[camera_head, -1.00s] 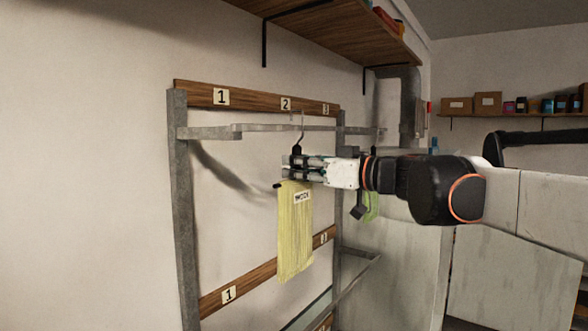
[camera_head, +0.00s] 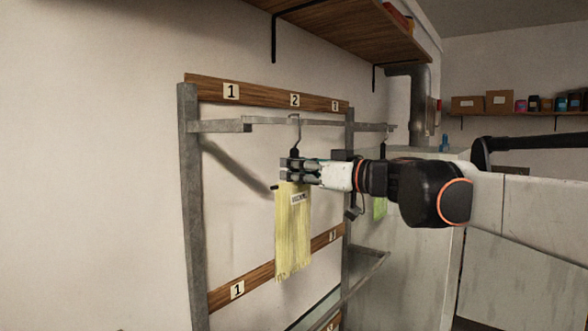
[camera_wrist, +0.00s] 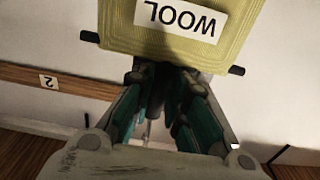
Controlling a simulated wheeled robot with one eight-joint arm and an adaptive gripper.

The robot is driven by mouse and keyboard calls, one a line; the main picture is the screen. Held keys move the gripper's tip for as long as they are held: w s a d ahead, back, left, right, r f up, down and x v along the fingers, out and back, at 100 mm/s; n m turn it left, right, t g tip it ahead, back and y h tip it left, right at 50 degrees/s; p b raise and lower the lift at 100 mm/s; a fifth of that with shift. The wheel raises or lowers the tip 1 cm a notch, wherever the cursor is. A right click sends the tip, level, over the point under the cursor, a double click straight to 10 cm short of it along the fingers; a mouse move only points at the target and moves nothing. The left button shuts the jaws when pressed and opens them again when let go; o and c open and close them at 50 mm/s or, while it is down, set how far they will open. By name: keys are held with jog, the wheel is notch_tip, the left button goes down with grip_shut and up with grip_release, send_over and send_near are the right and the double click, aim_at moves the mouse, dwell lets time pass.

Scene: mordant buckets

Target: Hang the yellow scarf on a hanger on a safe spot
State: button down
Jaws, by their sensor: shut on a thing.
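The yellow scarf (camera_head: 292,240) hangs from a dark hanger and bears a white label; in the wrist view the scarf (camera_wrist: 180,40) shows its label, which reads WOOL. My gripper (camera_head: 290,170) is shut on the hanger's dark neck (camera_wrist: 157,95), just above the scarf. The hanger's hook (camera_head: 298,130) rises to the height of the upper rail (camera_head: 270,121), close to the 2 mark. I cannot tell whether the hook rests on the rail or is only in front of it.
A green cloth (camera_head: 380,207) hangs behind my arm at the right. The rail below mark 1 (camera_head: 231,91) looks bare. A wooden shelf (camera_head: 350,25) juts out above. A lower rail (camera_head: 350,285) stands below.

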jog(key=c, duration=1.5)
grip_release()
jog(key=shift+s+d, duration=0.1)
jog(key=v, duration=0.7)
jog(key=s+f+m+g+h+b, duration=0.15)
jog(key=s+f+b, duration=0.3)
jog(key=f, duration=0.55)
jog(key=s+f+m+g+h+b, duration=0.1)
jog(key=s+f+h+b, duration=0.3)
jog(key=f, duration=0.6)
jog(key=s+d+f+m+h+b, duration=0.2)
jog(key=s+f+b, duration=0.4)
jog(key=f, duration=1)
jog(key=s+d+f+m+g+h+b, duration=0.1)
jog(key=s+d+f+m+h+b, duration=0.2)
jog(key=f, duration=1.4)
jog(key=s+d+f+m+h+b, duration=0.3)
jog(key=s+d+f+b, duration=0.5)
jog(key=f+b, duration=0.7)
jog(key=shift+s+d+f+h+b, duration=0.2)
jog(key=shift+s+f, duration=0.1)
jog(key=shift+f, duration=0.3)
jog(key=shift+s+d+f+h+b, duration=0.15)
jog(key=shift+s+f, duration=0.1)
jog(key=shift+f, duration=0.3)
